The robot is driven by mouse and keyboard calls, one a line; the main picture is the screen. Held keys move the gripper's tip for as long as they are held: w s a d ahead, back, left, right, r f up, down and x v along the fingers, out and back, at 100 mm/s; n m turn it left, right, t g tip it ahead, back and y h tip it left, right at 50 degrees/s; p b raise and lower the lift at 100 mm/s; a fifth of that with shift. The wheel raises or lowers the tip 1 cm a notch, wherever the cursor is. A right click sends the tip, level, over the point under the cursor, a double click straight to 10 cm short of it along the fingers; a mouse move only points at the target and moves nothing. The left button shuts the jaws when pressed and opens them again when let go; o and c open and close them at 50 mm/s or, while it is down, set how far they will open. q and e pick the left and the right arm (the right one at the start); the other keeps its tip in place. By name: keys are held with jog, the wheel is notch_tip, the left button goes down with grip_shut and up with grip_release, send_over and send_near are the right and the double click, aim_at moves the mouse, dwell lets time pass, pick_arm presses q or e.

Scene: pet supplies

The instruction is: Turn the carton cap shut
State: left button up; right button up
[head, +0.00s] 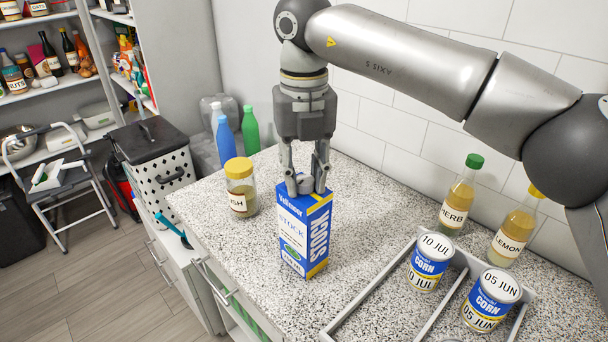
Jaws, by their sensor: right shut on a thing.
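A blue and white stock carton (304,238) with yellow edges stands upright on the speckled counter. Its blue cap (304,184) is on the top, partly hidden by the fingers. My right gripper (305,185) points straight down over the carton and is shut on the cap, one finger on each side. How far the cap is turned cannot be seen. My left gripper is not in view.
A yellow-lidded jar (241,187) stands left of the carton. Blue (226,142) and green (250,130) bottles are behind. At right, a divided tray (374,297) holds two corn cans (430,262), with herb (458,195) and lemon (514,229) bottles beyond. The counter around the carton's front is clear.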

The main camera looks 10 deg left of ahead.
aim_at(303, 180)
jog(key=shift+m+b, duration=0.3)
jog(key=shift+m, duration=1.3)
jog(key=o, duration=1.1)
jog(key=shift+c, duration=0.2)
jog(key=shift+r, duration=0.1)
notch_tip(303, 180, up, 12)
jog(key=shift+f, duration=0.2)
